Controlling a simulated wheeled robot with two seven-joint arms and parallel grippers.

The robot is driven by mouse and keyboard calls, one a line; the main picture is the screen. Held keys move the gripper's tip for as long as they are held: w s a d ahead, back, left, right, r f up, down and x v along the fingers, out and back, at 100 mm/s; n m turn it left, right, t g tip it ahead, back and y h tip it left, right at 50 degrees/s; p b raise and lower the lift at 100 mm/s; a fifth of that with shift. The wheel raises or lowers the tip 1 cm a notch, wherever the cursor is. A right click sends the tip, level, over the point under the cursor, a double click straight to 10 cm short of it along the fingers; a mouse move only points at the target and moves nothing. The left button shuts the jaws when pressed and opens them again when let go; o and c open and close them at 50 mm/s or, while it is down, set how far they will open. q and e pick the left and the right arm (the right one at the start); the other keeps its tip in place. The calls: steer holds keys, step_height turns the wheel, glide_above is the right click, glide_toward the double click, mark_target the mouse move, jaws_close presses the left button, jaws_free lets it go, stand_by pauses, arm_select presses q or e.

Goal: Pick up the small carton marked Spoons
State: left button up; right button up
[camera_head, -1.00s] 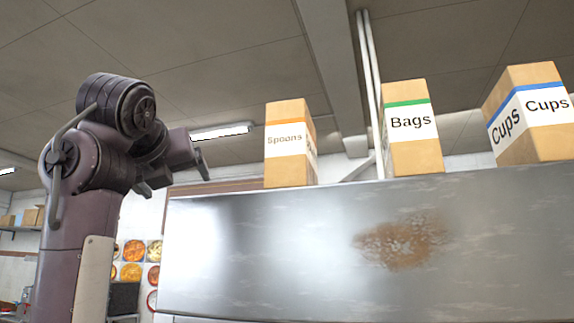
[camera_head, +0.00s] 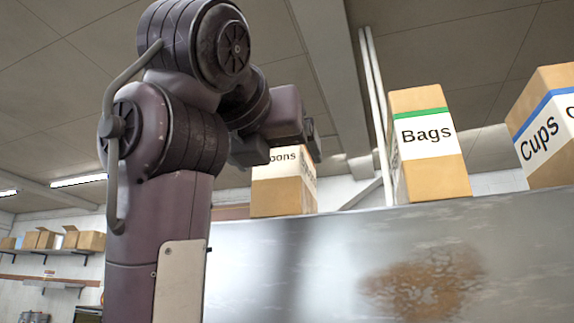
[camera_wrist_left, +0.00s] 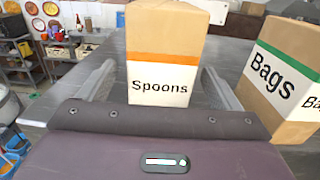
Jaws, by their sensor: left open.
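The small carton marked Spoons (camera_head: 278,196) stands upright on a metal top, partly hidden behind my left gripper in the head view. It is brown with a white label and an orange stripe. In the left wrist view the Spoons carton (camera_wrist_left: 163,60) stands straight ahead, between the two fingers of my left gripper (camera_wrist_left: 162,95). The left gripper (camera_head: 285,140) is open; whether the fingers touch the carton cannot be told. My right gripper is not in view.
The Bags carton (camera_head: 428,150), with a green stripe, stands to the right of Spoons. The blue-striped Cups carton (camera_head: 545,130) is farther right. The metal hood (camera_head: 350,270) has a rusty patch on its front. Shelves with boxes (camera_head: 45,240) are at the far left.

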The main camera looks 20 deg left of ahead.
arm_select(q)
steer(key=shift+w+r+p, duration=0.35)
steer(key=shift+w+p, duration=0.2)
steer(key=shift+w, duration=0.05)
steer(key=w, duration=0.1)
steer(key=w+p, duration=0.1)
steer(key=w, duration=0.1)
steer(key=shift+w+f, duration=0.25)
steer(key=shift+f, duration=0.05)
steer(key=shift+w+f, duration=0.25)
steer(key=shift+w, duration=0.35)
steer(key=shift+s+r, duration=0.1)
steer(key=shift+s, duration=0.3)
steer(key=shift+c, duration=2.5)
steer(key=shift+w, duration=0.15)
steer(key=c, duration=0.5)
steer(key=shift+c, duration=1.2)
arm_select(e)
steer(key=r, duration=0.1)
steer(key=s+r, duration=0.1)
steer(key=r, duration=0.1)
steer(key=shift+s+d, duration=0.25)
